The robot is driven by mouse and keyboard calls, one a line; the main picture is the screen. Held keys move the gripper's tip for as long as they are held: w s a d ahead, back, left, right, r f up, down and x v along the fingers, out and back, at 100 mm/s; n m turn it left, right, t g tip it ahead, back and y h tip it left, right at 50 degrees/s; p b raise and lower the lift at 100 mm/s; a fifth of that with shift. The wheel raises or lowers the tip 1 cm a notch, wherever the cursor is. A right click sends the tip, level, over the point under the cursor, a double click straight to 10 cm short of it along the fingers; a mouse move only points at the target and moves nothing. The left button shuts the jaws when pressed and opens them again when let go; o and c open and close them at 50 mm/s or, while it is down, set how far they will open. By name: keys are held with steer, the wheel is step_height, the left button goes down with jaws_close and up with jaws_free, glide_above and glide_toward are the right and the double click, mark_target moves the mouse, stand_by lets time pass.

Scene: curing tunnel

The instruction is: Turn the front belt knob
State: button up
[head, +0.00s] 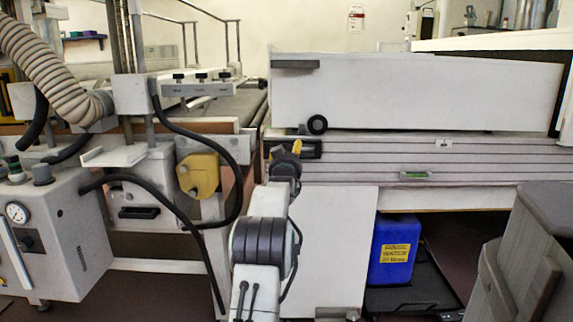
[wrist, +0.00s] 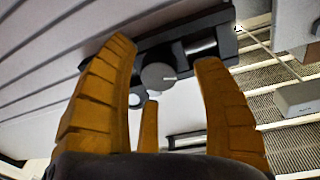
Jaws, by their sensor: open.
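A round grey knob (wrist: 158,76) with a pale pointer line sits on a black bracket (wrist: 200,28) in the wrist view. My gripper (wrist: 166,52) is open, with its orange fingers spread to either side of the knob in the picture and a third finger below it. I see no finger closed on the knob; whether any touches it I cannot tell. In the head view my gripper (head: 297,147) is at the left end of the grooved rail, in front of the black bracket (head: 312,150). The knob is not clear there, likely hidden by my gripper.
A black round wheel (head: 317,125) sits just above, on the white tunnel cover (head: 420,90). The grooved rail (head: 480,165) runs right. A blue canister (head: 394,250) stands below on a black tray.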

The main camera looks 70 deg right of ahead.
steer(key=v, duration=1.1)
steer(key=shift+a, duration=0.3)
steer(key=shift+f, duration=0.15)
